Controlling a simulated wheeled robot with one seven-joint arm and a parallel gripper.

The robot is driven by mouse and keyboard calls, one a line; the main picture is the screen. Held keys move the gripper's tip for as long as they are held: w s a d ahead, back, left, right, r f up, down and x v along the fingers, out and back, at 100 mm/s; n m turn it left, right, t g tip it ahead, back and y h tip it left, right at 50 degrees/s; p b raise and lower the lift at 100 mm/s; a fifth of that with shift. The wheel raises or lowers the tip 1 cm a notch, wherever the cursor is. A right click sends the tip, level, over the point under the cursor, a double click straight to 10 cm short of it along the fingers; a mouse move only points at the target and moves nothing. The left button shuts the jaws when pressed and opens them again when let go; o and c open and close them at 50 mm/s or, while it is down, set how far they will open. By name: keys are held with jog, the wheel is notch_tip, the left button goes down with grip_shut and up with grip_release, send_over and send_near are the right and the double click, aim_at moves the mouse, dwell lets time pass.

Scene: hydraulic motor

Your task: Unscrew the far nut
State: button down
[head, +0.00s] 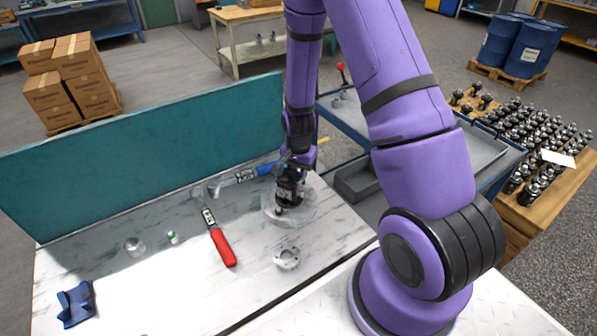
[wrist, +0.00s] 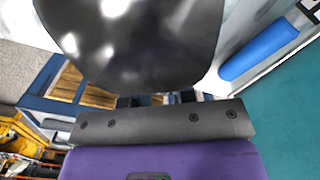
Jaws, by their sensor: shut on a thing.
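My gripper (head: 284,206) points down over a pale, translucent round part (head: 268,215) on the bench, at the right end of the teal panel. Its jaws are shut on a small piece at that part, where the far nut is. The nut itself is hidden by the dark fingers, and I cannot tell how far it is turned. In the wrist view a large glossy black shape fills the top middle and hides the fingertips. A grey ring-shaped flange with holes (head: 287,257) lies apart, in front of my gripper.
A blue-handled tool (head: 243,176) lies behind my gripper; its handle shows in the wrist view (wrist: 258,50). A red-handled tool (head: 221,245) lies to the left. A teal panel (head: 150,150) walls the bench's back. A blue block (head: 76,303) sits front left.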

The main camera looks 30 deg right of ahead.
jog(key=n, duration=0.4)
jog(key=shift+n, duration=0.3)
jog(key=c, duration=1.2)
grip_release()
jog(key=m, duration=0.5)
jog(key=shift+m, duration=0.4)
jog(key=m, duration=0.4)
jog(key=shift+m, duration=0.3)
